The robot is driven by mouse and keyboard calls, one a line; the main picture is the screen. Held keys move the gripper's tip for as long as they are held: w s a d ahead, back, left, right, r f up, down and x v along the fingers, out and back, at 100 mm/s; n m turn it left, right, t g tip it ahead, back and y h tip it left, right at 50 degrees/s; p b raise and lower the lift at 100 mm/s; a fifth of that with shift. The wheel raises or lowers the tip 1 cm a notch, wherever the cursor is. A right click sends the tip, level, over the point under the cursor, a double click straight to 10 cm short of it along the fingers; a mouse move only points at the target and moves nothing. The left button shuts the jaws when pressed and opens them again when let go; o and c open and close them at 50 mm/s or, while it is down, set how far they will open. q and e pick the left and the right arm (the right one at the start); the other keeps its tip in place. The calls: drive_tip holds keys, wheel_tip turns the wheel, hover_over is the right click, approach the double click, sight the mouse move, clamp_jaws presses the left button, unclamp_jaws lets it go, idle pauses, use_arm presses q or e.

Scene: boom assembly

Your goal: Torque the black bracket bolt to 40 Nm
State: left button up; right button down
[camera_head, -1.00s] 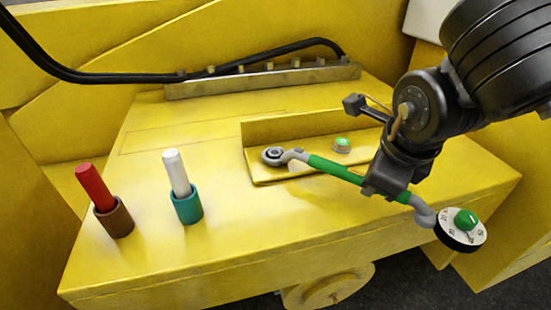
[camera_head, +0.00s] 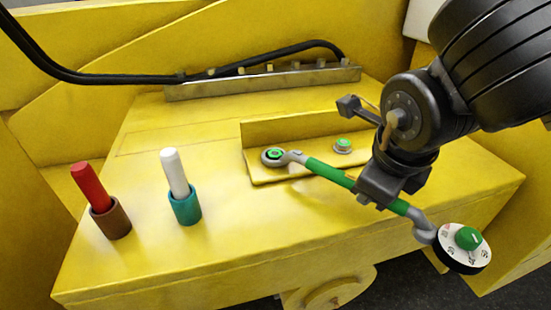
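The torque wrench has a green handle (camera_head: 328,171), a grey ring head (camera_head: 297,156) and a round white dial with a green knob (camera_head: 468,238) at its near right end. The ring head sits around the left bolt (camera_head: 274,154) on the yellow bracket (camera_head: 262,172). That bolt is dark with a green ring on top. A second bolt (camera_head: 343,144) with a green top sits to its right on the same bracket. My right gripper (camera_head: 378,190) is shut on the wrench handle. The dial's reading is too small to make out. My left gripper is out of view.
A red marker (camera_head: 88,186) stands in a brown holder (camera_head: 110,223) and a white marker (camera_head: 173,170) in a teal holder (camera_head: 186,208), on the left of the yellow surface. A black hose (camera_head: 120,78) runs behind, over a metal rail (camera_head: 215,86). The middle surface is clear.

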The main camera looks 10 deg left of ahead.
drive_tip(key=shift+s+a, duration=0.1)
drive_tip(key=shift+s+a+m+b, duration=0.35)
drive_tip(key=shift+s+m, duration=0.05)
drive_tip(key=shift+s, duration=0.05)
drive_tip(key=shift+s+a+r, duration=0.1)
drive_tip(key=shift+s+a, duration=0.05)
drive_tip(key=shift+w+d+r+p, duration=0.1)
drive_tip(key=shift+w+d+p, duration=0.15)
drive_tip(key=shift+p, duration=0.05)
drive_tip(key=shift+w+d+n, duration=0.4)
drive_tip(key=shift+w, duration=0.05)
drive_tip(key=shift+p, duration=0.3)
drive_tip(key=shift+r+p, duration=1.7)
drive_tip(key=shift+r, duration=0.4)
